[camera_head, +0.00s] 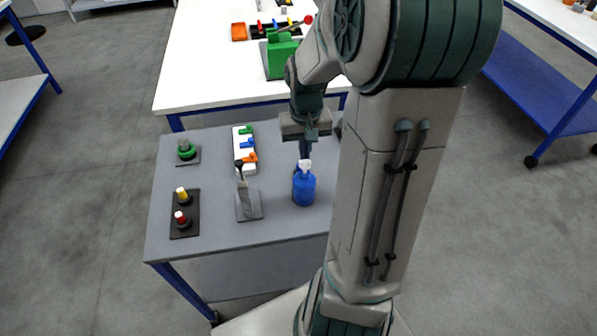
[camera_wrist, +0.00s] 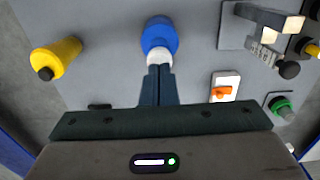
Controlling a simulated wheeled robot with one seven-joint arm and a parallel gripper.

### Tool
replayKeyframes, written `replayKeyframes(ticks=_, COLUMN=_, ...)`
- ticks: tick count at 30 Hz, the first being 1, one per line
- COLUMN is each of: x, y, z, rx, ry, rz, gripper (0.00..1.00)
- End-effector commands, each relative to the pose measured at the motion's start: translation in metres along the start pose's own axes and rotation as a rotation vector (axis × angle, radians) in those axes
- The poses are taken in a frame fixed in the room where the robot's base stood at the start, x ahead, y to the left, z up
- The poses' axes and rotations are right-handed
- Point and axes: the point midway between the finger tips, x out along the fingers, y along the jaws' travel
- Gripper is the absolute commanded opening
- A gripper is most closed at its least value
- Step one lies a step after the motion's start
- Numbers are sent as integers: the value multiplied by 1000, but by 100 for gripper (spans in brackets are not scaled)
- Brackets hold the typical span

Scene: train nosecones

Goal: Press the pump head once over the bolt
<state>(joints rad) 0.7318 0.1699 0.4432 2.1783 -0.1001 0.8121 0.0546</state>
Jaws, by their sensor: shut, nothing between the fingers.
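The blue bottle (camera_head: 304,189) stands upright on the grey table, with its white pump head (camera_head: 305,165) on top. In the wrist view the blue bottle (camera_wrist: 159,34) and the white pump head (camera_wrist: 159,57) lie straight ahead of the fingertips. My gripper (camera_head: 304,156) is shut and empty, pointing down just above or behind the pump head. In the wrist view my gripper (camera_wrist: 158,70) has its tips at the pump head's edge; I cannot tell whether they touch. I cannot make out a bolt for certain.
A grey lever stand (camera_head: 248,204) stands left of the bottle. A white plate with coloured valves (camera_head: 244,150), a button box (camera_head: 184,215) and a green knob (camera_head: 187,151) lie farther left. A yellow cylinder (camera_wrist: 56,58) shows in the wrist view. A white table (camera_head: 200,80) stands behind.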

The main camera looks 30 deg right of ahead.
Motion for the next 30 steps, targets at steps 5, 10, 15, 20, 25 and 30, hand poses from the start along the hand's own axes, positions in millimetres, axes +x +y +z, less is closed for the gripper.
replayKeyframes(ticks=5, x=-1, y=0, z=0, rx=0, ry=0, rz=0, gripper=0)
replayKeyframes(ticks=10, x=-12, y=0, z=0, rx=-1, ry=1, rz=0, gripper=0)
replayKeyframes(ticks=15, x=-30, y=0, z=0, rx=0, ry=0, rz=0, gripper=0)
replayKeyframes(ticks=20, x=-46, y=0, z=0, rx=1, ry=1, rz=0, gripper=0)
replayKeyframes(ticks=25, x=-60, y=0, z=0, rx=0, ry=1, rz=0, gripper=0)
replayKeyframes(ticks=30, x=-60, y=0, z=0, rx=0, ry=0, rz=0, gripper=0)
